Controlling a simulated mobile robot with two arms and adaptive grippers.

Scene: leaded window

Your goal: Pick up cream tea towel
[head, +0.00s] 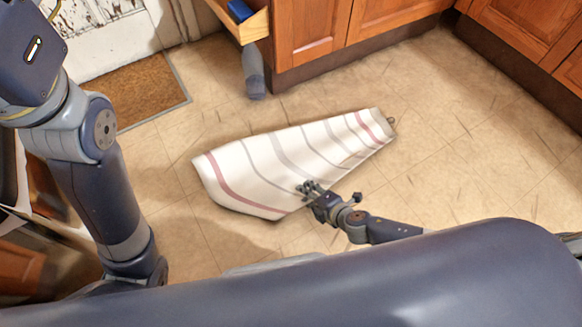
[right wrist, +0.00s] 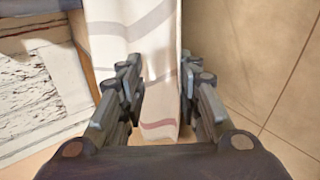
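The cream tea towel (head: 290,158), with grey and dusky pink stripes, shows in the middle of the head view, spread out in a long tapering shape. I cannot tell whether it lies on the floor or hangs above it. My right gripper (head: 312,188) is at its near edge, around the middle of its length. In the right wrist view the towel (right wrist: 152,50) shows between and beyond the parted fingers (right wrist: 160,85). I cannot tell whether they touch it. My left arm stands at the left of the head view; its gripper is out of view.
An open drawer (head: 240,20) with a blue thing in it juts out at the top. Wooden cabinets (head: 318,32) line the back and right. A brown doormat (head: 140,92) lies by the worn white door. The tiled floor (head: 465,150) right of the towel is clear.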

